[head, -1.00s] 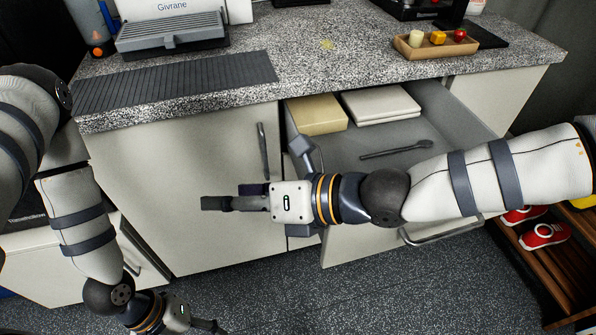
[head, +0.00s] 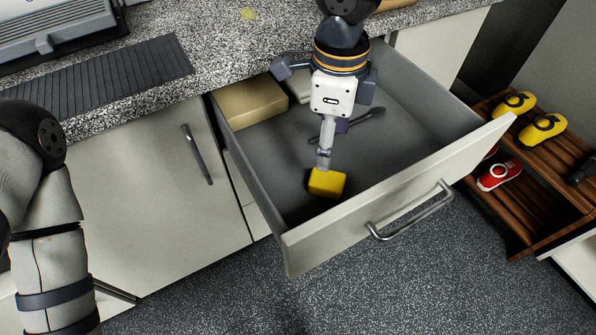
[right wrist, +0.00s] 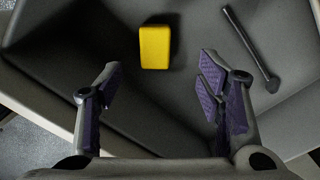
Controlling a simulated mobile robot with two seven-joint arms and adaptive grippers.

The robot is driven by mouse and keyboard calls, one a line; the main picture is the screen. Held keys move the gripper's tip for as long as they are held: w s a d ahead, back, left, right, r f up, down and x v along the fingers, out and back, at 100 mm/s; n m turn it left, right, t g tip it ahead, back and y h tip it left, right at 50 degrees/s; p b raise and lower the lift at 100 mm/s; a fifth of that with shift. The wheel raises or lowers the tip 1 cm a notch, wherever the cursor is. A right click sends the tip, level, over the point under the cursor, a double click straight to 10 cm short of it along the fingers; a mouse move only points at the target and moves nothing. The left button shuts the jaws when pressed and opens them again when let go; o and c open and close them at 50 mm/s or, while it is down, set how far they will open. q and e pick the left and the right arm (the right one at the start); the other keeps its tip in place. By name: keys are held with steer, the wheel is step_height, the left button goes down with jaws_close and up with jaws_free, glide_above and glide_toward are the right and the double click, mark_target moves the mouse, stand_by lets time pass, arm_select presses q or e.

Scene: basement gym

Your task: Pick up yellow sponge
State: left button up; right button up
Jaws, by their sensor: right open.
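The yellow sponge (head: 328,184) lies inside the open drawer (head: 400,185), near its front left corner. In the right wrist view the sponge (right wrist: 155,47) sits upright in the picture, just beyond the gap between the fingertips. My right gripper (head: 328,150) reaches down into the drawer from the counter side, its fingertips close to the sponge. In the right wrist view the fingers of this gripper (right wrist: 160,84) are spread wide with nothing between them. In the head view the gripper hides part of the drawer floor. My left gripper is outside the view; only its arm shows at the left.
A dark utensil (head: 370,115) and a tan box (head: 250,100) lie in the drawer; the utensil (right wrist: 250,48) also shows in the right wrist view. The drawer walls stand close around the gripper. A shoe rack (head: 540,165) is at the right.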

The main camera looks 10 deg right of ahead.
mark_target(327, 179)
steer(key=f, duration=0.6)
steer(key=s+f+b, duration=0.1)
steer(key=f, duration=0.2)
steer(key=shift+d+f, duration=0.2)
steer(key=shift+f, duration=0.55)
steer(key=shift+c, duration=0.6)
steer(key=c, duration=0.8)
